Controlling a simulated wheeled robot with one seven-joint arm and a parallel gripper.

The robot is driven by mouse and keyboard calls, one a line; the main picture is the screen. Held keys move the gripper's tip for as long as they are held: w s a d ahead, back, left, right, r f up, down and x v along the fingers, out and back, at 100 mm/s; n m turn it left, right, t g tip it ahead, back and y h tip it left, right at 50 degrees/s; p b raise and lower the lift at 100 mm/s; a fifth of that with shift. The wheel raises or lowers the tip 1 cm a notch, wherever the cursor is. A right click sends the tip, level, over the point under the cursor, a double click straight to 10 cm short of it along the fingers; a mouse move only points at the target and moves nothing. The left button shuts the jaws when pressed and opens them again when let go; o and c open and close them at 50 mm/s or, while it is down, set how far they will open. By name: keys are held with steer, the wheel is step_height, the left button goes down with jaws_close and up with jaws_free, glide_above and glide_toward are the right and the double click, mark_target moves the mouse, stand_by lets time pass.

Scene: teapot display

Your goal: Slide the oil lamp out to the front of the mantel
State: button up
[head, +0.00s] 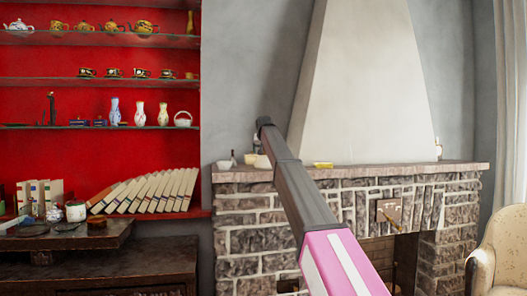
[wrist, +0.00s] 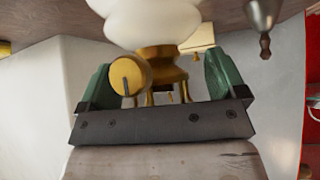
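The oil lamp has a rounded white body (wrist: 150,18) and a brass collar (wrist: 165,68) with a round knob, seen close up in the wrist view, which is upside down. My gripper (wrist: 158,78) has its two green fingers spread on either side of the brass part. A gap shows between the brass and the right finger; the left finger is close to the knob, and I cannot tell if they touch. In the head view a white rounded shape (head: 262,161), likely the lamp, sits on the mantel (head: 400,168), partly behind my arm.
A yellow block (head: 323,165) lies right of the lamp on the mantel. The mantel's right half is mostly clear.

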steer(key=shift+r, duration=0.1)
steer(key=v, duration=1)
steer(key=shift+s+r, duration=0.2)
steer(key=shift+s, duration=0.05)
stand_by(0.3)
